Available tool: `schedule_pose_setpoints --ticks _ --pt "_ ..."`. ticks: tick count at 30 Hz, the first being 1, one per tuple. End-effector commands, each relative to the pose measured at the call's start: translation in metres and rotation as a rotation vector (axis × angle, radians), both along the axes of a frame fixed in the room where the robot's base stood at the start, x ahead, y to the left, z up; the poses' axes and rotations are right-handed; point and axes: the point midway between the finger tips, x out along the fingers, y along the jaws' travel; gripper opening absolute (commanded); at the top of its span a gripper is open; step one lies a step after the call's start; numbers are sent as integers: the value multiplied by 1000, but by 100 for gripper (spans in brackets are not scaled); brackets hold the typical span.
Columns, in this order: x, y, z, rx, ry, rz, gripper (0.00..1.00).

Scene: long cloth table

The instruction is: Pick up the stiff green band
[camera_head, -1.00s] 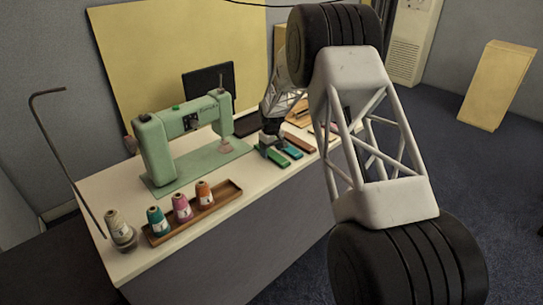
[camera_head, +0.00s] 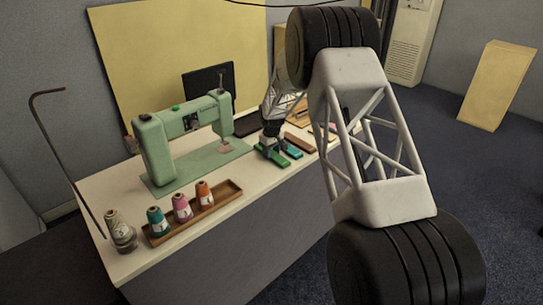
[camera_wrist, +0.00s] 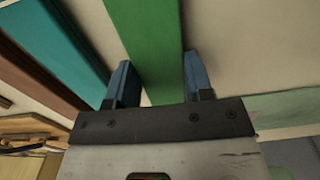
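The green band (camera_head: 275,159) lies on the table to the right of the sewing machine. In the wrist view the green band (camera_wrist: 148,40) runs as a long flat strip between my gripper's (camera_wrist: 158,78) two blue fingertips.
A teal band (camera_wrist: 62,38) and a brown band (camera_wrist: 35,72) lie beside the green one; the teal one (camera_head: 292,152) is close by. The green sewing machine (camera_head: 157,150) stands to the left. A wooden tray (camera_head: 224,196) holds thread cones near the front edge.

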Motion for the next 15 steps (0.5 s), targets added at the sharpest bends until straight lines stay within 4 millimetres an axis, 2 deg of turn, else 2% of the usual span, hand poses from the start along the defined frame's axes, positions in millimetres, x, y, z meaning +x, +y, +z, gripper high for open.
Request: schedule_pose_setpoints --ticks 2,15 --pt "0 0 0 0 0 0 24" --pt "0 0 6 0 -1 0 24"
